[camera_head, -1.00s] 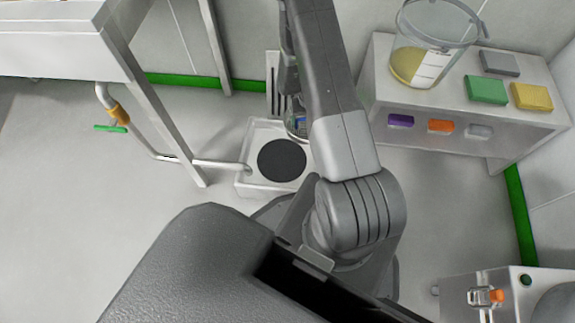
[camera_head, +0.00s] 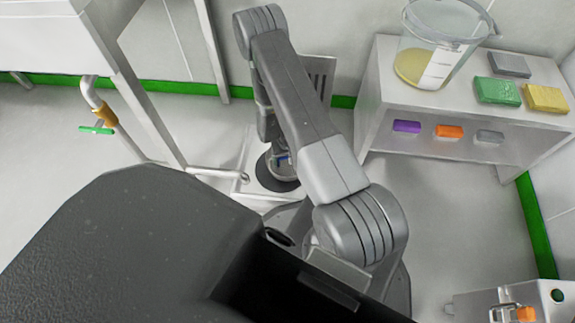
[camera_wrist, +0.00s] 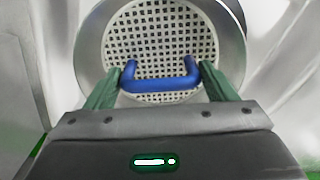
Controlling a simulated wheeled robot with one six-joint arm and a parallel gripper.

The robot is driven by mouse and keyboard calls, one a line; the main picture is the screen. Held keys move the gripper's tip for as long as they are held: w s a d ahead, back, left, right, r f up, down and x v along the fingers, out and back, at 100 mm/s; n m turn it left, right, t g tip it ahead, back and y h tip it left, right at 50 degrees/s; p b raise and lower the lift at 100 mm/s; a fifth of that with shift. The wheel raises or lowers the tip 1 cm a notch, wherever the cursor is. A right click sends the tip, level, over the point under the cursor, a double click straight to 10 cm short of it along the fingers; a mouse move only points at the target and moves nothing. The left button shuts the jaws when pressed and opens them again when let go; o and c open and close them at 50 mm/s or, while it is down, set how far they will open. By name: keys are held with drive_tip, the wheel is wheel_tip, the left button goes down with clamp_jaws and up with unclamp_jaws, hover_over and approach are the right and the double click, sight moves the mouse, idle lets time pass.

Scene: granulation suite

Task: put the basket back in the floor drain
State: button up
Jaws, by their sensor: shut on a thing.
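The basket (camera_wrist: 160,25) is a round metal strainer with a perforated floor and a blue handle (camera_wrist: 160,84). My gripper (camera_wrist: 160,78) is shut on the blue handle, with a green finger at each end of it. In the head view the basket (camera_head: 283,168) hangs under my arm, over the dark round opening of the floor drain (camera_head: 268,181). The drain sits in a pale square surround (camera_head: 243,160), partly hidden by my arm and the basket. Whether the basket touches the drain cannot be told.
A white pipe (camera_head: 215,173) ends at the drain's left side, near a table leg (camera_head: 150,118). A slotted grate (camera_head: 318,78) leans against the wall behind. A grey bench (camera_head: 400,95) with a beaker (camera_head: 430,55) stands right. Floor between bench and drain is clear.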

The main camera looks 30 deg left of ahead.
sight(288, 165)
drive_tip(key=shift+f+b, duration=0.55)
drive_tip(key=shift+f, duration=1.4)
drive_tip(key=shift+f, duration=0.2)
drive_tip(key=o, duration=1.3)
drive_tip(key=shift+r, duration=0.1)
wheel_tip(288, 165, up, 12)
drive_tip(key=p, duration=0.4)
drive_tip(key=shift+r, duration=0.1)
